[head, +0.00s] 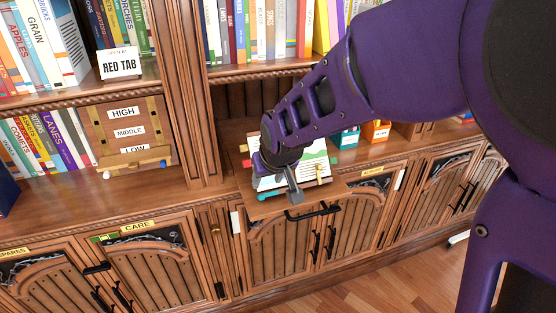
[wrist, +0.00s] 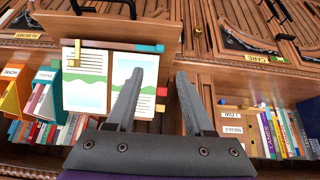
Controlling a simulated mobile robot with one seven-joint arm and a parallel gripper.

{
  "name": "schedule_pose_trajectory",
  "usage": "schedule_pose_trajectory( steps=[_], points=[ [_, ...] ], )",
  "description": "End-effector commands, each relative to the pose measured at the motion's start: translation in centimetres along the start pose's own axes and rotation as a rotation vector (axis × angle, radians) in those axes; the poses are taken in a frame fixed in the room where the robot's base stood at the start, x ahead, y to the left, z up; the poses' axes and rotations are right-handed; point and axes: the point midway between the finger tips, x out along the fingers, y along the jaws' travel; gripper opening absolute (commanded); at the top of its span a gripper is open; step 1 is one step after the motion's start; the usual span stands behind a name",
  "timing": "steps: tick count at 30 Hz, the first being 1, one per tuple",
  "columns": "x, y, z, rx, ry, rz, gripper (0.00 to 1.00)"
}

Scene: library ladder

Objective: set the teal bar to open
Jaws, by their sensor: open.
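The teal bar (head: 265,196) is a thin bar with a teal end, lying along the front edge of an open picture book (head: 312,160). In the wrist view the teal end (wrist: 149,48) is at the top, with a brass piece (wrist: 78,52) toward the bar's other end. My gripper (head: 292,194) is open and empty over the book's front part in the head view. In the wrist view my gripper (wrist: 164,76) has its fingertips apart, just below the teal end. I see no contact. My arm and gripper hide part of the book and bar.
The book lies on a pulled-out wooden board (head: 262,212) with a black handle (head: 312,211). Red tabs (wrist: 162,91) stick out of the book's side. A sign (head: 120,63) reads "RED TAB". A panel (head: 127,131) reads HIGH, MIDDLE, LOW. Bookshelves and cupboard doors surround the board.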

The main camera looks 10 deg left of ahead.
Motion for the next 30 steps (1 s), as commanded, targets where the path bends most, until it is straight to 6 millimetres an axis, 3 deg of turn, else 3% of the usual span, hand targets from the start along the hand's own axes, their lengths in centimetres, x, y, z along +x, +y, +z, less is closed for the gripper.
schedule_pose_trajectory(
  steps=[3,9,23,26,29,30],
  points=[
    [-2.5,0.0,-0.1,-0.001,0.003,0.0,0.53],
    [-5.0,0.0,-0.1,0.0,0.004,-0.001,0.53],
    [-5.7,-0.1,-0.4,-0.003,0.013,-0.001,0.53],
    [-6.0,0.6,-2.5,-0.012,0.066,0.011,0.53],
    [-7.2,2.1,-7.3,-0.036,0.193,0.041,0.53],
    [-8.0,2.9,-9.9,-0.051,0.262,0.06,0.53]
  ],
)
